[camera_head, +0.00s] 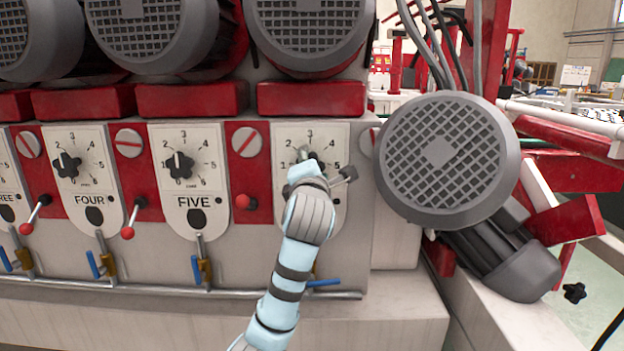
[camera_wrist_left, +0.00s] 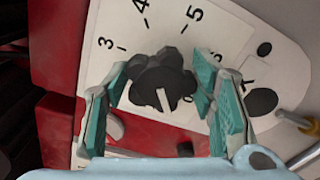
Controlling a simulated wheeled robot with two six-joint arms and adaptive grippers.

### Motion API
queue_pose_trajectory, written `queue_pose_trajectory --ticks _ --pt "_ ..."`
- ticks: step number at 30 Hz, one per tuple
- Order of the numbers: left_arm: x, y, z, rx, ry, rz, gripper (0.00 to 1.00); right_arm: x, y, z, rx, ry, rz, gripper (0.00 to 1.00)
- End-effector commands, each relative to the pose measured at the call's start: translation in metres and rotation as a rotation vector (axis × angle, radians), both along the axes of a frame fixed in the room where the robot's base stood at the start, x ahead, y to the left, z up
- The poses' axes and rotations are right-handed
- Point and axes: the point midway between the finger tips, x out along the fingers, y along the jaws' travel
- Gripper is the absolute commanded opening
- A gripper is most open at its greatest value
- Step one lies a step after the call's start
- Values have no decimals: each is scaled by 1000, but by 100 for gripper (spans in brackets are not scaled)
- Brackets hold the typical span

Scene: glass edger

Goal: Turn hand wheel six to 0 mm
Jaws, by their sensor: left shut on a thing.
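Hand wheel six (camera_head: 313,160) is a small black lobed knob on the white dial plate (camera_head: 335,140) right of the plate marked FIVE. My left gripper (camera_head: 318,172) is at this knob, and my forearm hides the plate's lower part and its name. In the left wrist view the knob (camera_wrist_left: 162,86) sits between the two teal-padded fingers of the gripper (camera_wrist_left: 165,95), shut on it. A white pointer line shows on the knob's face. Numbers 3, 4 and 5 are readable around it; the exact reading cannot be told. My right gripper is not in view.
Dial plates FIVE (camera_head: 190,205) and FOUR (camera_head: 92,200) stand to the left, with red-ball levers between them. Large grey motors (camera_head: 309,30) hang above, and another motor (camera_head: 445,160) juts out close on the right. A pipe with blue-handled valves (camera_head: 205,275) runs below.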

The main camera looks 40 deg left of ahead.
Motion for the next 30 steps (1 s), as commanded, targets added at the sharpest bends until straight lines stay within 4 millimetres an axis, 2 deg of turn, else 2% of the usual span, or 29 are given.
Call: queue_pose_trajectory --ticks 3,12,24,30 --pt "0 0 -3 -79 -62 -1 23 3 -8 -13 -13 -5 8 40" --pt "0 0 -1 -240 -182 -2 23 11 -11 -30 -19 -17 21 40" --pt "0 0 1 -315 -240 -3 23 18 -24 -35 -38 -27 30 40" --pt "0 0 2 -318 -241 -2 23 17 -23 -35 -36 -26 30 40"
